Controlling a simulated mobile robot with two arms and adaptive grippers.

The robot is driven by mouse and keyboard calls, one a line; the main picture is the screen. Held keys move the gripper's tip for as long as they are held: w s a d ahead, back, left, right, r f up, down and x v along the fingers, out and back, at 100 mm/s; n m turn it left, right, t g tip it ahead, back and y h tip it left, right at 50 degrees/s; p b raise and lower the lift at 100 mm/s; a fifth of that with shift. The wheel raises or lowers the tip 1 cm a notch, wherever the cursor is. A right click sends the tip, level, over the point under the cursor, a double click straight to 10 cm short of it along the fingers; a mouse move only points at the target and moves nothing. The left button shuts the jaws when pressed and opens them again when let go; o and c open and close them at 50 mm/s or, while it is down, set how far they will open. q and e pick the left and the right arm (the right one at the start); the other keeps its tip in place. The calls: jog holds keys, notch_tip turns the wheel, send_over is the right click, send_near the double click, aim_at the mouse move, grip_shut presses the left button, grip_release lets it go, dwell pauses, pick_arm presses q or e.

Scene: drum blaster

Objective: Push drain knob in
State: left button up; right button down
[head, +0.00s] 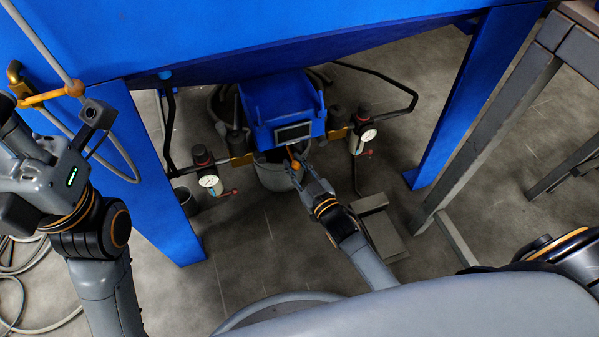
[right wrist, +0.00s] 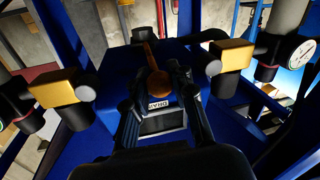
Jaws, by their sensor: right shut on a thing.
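The drain knob is a small orange-brown round knob (right wrist: 159,84) in front of a label reading DRAIN on the blue box (right wrist: 110,130) in the right wrist view. In the head view a bit of its orange (head: 293,154) shows below the blue box (head: 283,98). My right gripper (head: 303,172) reaches up to the knob from below in the head view. In the right wrist view its two dark fingers (right wrist: 160,88) are shut on the knob from either side. My left arm is at the far left; its fingertips are not clear there.
Pressure gauges (head: 209,181) (head: 368,134) with red-handled valves flank the blue box. A grey bucket (head: 272,175) stands beneath it. Blue legs (head: 165,180) (head: 470,100) stand on both sides. A grey pedal-like block (head: 380,235) lies on the floor, right of my right forearm.

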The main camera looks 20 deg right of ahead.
jog(key=shift+w, duration=0.1)
jog(key=c, duration=1.1)
grip_release()
jog(key=v, duration=1.2)
